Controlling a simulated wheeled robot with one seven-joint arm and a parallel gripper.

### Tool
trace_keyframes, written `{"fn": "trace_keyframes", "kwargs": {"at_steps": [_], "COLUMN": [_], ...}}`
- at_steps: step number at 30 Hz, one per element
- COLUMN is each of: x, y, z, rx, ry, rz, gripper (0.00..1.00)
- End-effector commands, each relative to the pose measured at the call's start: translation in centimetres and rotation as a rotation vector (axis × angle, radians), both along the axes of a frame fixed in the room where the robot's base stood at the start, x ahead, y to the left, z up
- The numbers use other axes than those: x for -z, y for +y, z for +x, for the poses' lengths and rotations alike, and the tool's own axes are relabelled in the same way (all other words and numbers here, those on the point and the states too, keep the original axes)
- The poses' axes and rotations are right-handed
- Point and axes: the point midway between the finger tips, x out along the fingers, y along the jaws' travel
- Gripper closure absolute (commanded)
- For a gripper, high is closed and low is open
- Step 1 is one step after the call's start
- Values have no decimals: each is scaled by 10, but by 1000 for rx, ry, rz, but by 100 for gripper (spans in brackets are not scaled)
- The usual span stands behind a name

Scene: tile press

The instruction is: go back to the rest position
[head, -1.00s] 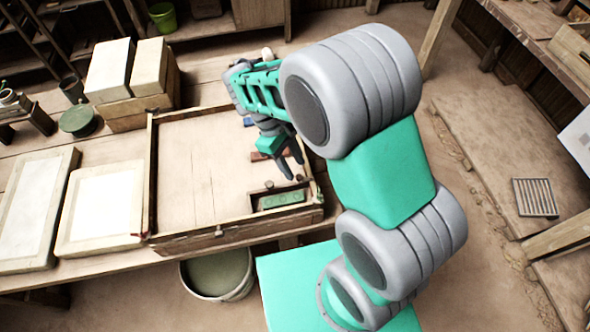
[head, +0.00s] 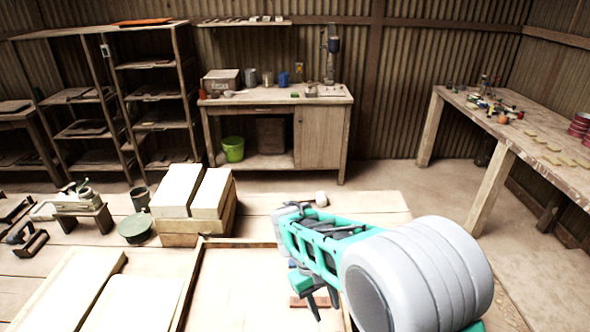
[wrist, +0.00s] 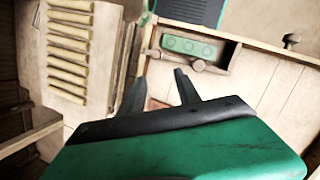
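My gripper (head: 326,300) hangs over the wooden tray (head: 240,275) on the bench in the head view. In the wrist view my gripper (wrist: 158,84) has its two dark fingers spread apart, with nothing between them. Beyond the fingertips, a green block with round marks (wrist: 190,46) lies in a small wooden compartment at the tray's edge. That compartment is out of the head view now.
Pale slabs on a wooden block (head: 195,225) stand behind the tray, beside a green round pot (head: 136,227). A side table (head: 530,135) is at the right, with open floor between. Slats on a board (wrist: 70,50) show in the wrist view.

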Motion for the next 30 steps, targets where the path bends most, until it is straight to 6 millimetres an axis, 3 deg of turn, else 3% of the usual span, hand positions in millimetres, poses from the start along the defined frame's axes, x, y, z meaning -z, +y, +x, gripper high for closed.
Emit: {"fn": "trace_keyframes", "kwargs": {"at_steps": [2,5,8,14,19,21,24,30], "x": [23,23,7,-46,-116,-134,-137,-136], "y": [0,8,8,-10,-47,-60,-71,-71], "z": [-24,-44,-61,-82,-71,-68,-68,-67], "rx": [68,130,188,243,346,381,415,414], "ry": [-5,-58,-127,-305,-560,-626,-640,-638], "rz": [-4,41,115,264,317,319,308,308], "gripper": [61,61,61,61,61,61,61,61]}}
